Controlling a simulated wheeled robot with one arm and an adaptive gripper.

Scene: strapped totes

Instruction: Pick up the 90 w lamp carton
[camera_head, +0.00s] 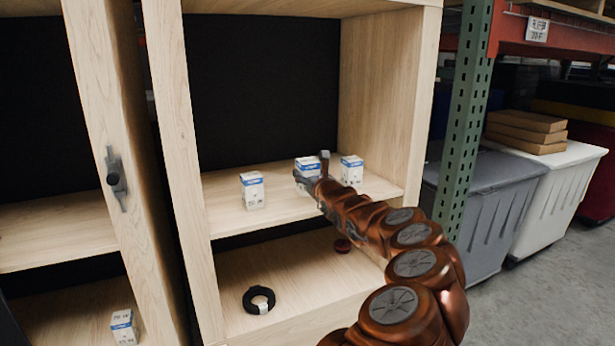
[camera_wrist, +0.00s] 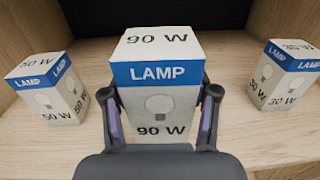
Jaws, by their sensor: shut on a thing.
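The 90 W lamp carton (camera_wrist: 160,75) is white with a blue LAMP band, upright in the middle of the wrist view. My gripper (camera_wrist: 160,108) is shut on it, with one finger against each side. In the head view the carton (camera_head: 308,165) is on or just above the middle shelf, partly hidden by my gripper (camera_head: 311,175). I cannot tell whether its base touches the shelf. A 50 W lamp carton (camera_wrist: 48,88) stands to its left, also in the head view (camera_head: 252,190). A 30 W lamp carton (camera_wrist: 284,75) stands to its right, also in the head view (camera_head: 352,170).
The middle shelf (camera_head: 225,210) has wooden side walls and a dark back. Another carton (camera_head: 124,327) stands in the lower left bay. A green post (camera_head: 465,110) and totes (camera_head: 550,195) are right.

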